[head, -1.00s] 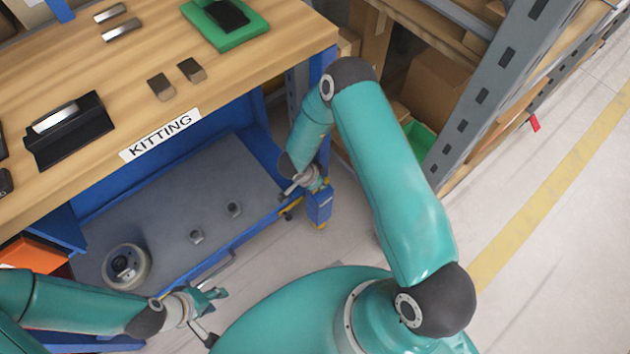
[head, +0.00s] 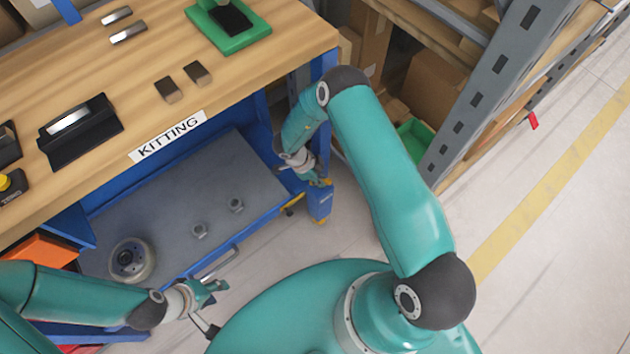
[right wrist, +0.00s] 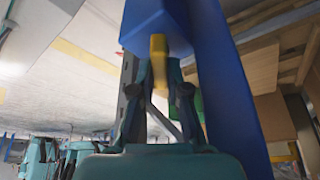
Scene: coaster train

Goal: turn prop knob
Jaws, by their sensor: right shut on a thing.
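The prop is a blue block (head: 320,202) on the bench's front right leg, seen in the head view beside the drawer's right end. In the right wrist view the block (right wrist: 158,25) is at the top, and a yellow knob (right wrist: 158,62) comes out of it between my fingers. My right gripper (right wrist: 160,82) is shut on this knob; in the head view the gripper (head: 318,181) is at the block's top and hides the knob. My left gripper (head: 212,297) is beside the drawer's front handle; its finger gap is unclear.
The pulled-out grey drawer (head: 185,215) holds a round wheel (head: 132,260) and two small nuts. The wooden bench top (head: 120,70) carries a green tray (head: 235,40) and dark parts.

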